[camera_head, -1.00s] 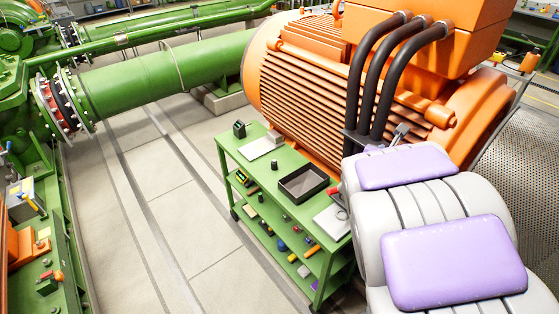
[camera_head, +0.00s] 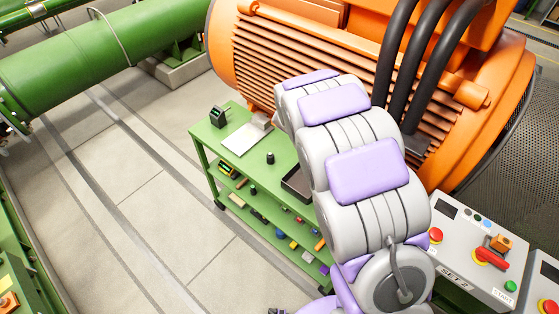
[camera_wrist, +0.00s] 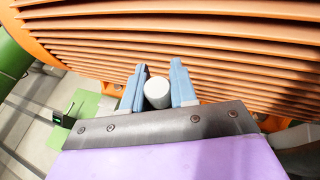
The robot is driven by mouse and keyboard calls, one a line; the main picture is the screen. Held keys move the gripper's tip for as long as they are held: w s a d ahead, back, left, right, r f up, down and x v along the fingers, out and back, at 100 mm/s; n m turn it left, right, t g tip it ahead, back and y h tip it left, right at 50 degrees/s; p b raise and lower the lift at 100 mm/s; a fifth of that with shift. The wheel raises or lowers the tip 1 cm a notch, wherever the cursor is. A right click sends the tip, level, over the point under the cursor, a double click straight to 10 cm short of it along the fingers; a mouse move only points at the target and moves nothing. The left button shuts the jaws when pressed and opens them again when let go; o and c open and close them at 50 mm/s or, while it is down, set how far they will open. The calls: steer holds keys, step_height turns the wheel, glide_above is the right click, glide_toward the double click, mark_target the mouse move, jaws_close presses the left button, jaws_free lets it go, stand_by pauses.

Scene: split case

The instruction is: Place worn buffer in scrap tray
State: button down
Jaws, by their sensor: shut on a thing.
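My gripper (camera_wrist: 159,78) shows in the wrist view, with two blue fingers on either side of a pale grey cylinder, apparently the worn buffer (camera_wrist: 158,93). It is shut on this cylinder, whose round end faces the camera. The ribbed orange motor housing lies beyond the fingers. In the head view my grey and lilac arm hides the gripper and the buffer. A dark, shallow tray, perhaps the scrap tray (camera_head: 296,183), sits on the green workbench. My arm covers its right part.
The green workbench (camera_head: 240,163) also bears a pale flat plate (camera_head: 246,139), a small black object (camera_head: 270,158) and a dark box (camera_head: 218,117). Small parts lie on its lower shelf. The large orange motor (camera_head: 300,50) stands behind. A control panel (camera_head: 475,245) is at right.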

steer(key=shift+m+h, duration=0.3)
steer(key=shift+h, duration=0.1)
steer(key=w+a+f, duration=0.2)
steer(key=f, duration=0.7)
steer(key=w+a+f, duration=0.2)
steer(key=f, duration=0.7)
steer(key=w+a+f+b, duration=0.1)
steer(key=w+a+f, duration=0.1)
steer(key=f, duration=0.7)
steer(key=shift+w+a+f, duration=0.15)
steer(key=shift+a+f, duration=0.05)
steer(key=shift+a, duration=0.05)
steer(key=shift+d+f, duration=0.2)
steer(key=shift+f, duration=0.95)
steer(key=shift+d+f, duration=0.2)
steer(key=shift+f, duration=0.15)
steer(key=shift+r, duration=0.1)
steer(key=shift+a, duration=0.1)
